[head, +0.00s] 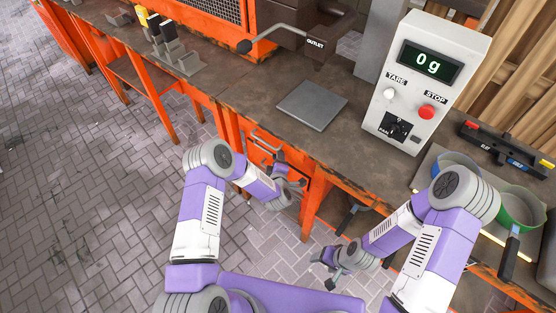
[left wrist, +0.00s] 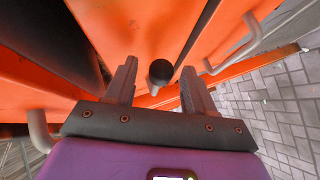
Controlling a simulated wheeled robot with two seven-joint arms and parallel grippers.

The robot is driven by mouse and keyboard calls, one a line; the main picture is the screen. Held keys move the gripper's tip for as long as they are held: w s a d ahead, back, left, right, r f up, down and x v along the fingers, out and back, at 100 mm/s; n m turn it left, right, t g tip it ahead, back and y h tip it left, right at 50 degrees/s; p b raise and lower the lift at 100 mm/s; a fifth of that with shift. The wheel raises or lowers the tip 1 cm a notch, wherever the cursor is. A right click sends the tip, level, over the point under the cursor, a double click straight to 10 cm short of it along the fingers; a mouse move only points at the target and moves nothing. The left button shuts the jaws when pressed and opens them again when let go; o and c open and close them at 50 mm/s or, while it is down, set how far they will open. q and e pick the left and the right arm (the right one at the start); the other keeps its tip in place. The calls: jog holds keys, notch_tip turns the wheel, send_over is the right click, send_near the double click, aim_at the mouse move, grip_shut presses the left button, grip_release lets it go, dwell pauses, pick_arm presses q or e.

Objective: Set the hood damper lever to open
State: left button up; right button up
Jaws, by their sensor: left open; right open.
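No lever in view carries a readable hood damper label, so I cannot tell which one it is. A lever with a black knob (head: 245,46) sticks out left from a dark box marked OUTLET (head: 316,43). My left gripper (head: 294,183) is by the orange bench front, below the worktop. In the left wrist view its fingers (left wrist: 160,88) are apart, with a round black knob (left wrist: 160,72) showing between and beyond them, not gripped. I cannot tell what that knob belongs to. My right gripper (head: 330,266) is low over the floor, open and empty.
A scale box (head: 424,85) reading 0 g and a grey plate (head: 311,105) stand on the worktop. Drawer handles (left wrist: 236,45) jut from the orange front. Paved floor (head: 80,200) is clear at left.

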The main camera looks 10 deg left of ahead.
pick_arm(q)
jog(key=p+v, duration=0.1)
jog(key=v, duration=0.6)
dwell(0.4)
jog(key=s+f+m+g+h, duration=0.3)
jog(key=s+m+g, duration=0.3)
jog(key=s, duration=0.7)
jog(key=s+d+f+m+g+h, duration=0.1)
jog(key=s+f+m+g+h, duration=0.2)
jog(key=s+m+g, duration=0.4)
jog(key=s+m+h, duration=0.1)
jog(key=s, duration=0.5)
jog(key=shift+s+d, duration=0.25)
